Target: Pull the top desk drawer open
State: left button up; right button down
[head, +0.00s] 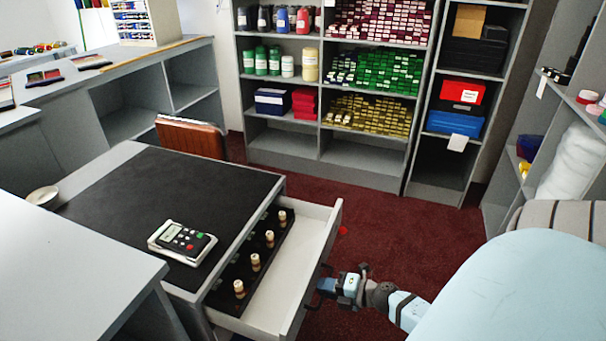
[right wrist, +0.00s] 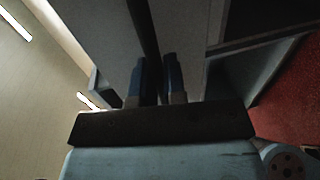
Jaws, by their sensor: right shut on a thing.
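The top desk drawer (head: 318,250) is pulled out from the dark-topped desk (head: 150,195), with its white inside showing. My right gripper (head: 322,288) is at the outer side of the drawer front, low and near its near end. In the right wrist view the two blue fingers (right wrist: 158,82) are shut on a dark bar, the drawer handle (right wrist: 146,40). In the head view the handle is mostly hidden by the gripper. My left gripper is in neither view.
Inside the drawer, several wooden-knobbed pieces (head: 255,262) stand in a black strip. A calculator-like device (head: 182,242) lies on the desktop. A brown chair (head: 190,137) stands behind the desk. Shelves (head: 290,153) line the back.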

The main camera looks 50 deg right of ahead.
jog(key=shift+f+v, duration=0.2)
jog(key=shift+v, duration=0.75)
jog(key=shift+f+v, duration=0.2)
jog(key=shift+v, duration=0.7)
jog(key=c, duration=1.2)
grip_release()
jog(key=v, duration=1.4)
jog(key=shift+p, duration=0.35)
jog(key=shift+d, duration=0.1)
